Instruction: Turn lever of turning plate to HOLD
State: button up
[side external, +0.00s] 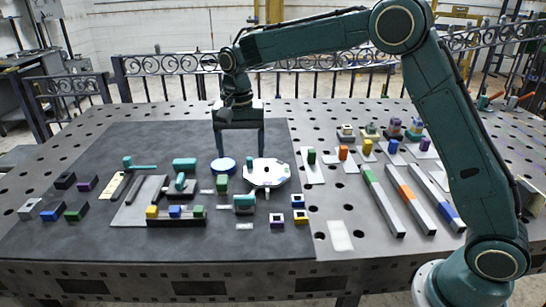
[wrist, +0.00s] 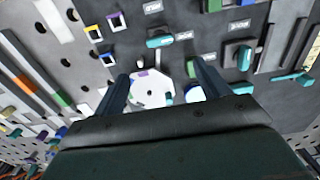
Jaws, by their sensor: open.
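The turning plate is a white, many-sided plate (side external: 268,177) right of centre on the dark mat. In the wrist view the plate (wrist: 152,90) shows between my fingers, with a purple mark near its upper edge and a small teal part at its right edge. I cannot tell which part is the lever, and no HOLD marking is readable. My gripper (side external: 241,155) points down with its fingers wide apart, empty, above and behind the plate and a blue disc. The fingers also show in the wrist view (wrist: 162,72).
The blue disc (side external: 223,166) lies just left of the plate. Teal-handled fixtures (side external: 180,184) and a rack of coloured blocks (side external: 176,218) stand further left and in front. Long bars (side external: 384,205) and small blocks lie to the right. The mat's front (side external: 200,247) is mostly clear.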

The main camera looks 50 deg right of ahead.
aim_at(244, 196)
notch_tip(244, 196, down, 14)
jog(key=shift+r, duration=0.15)
dwell(0.6)
jog(key=c, duration=1)
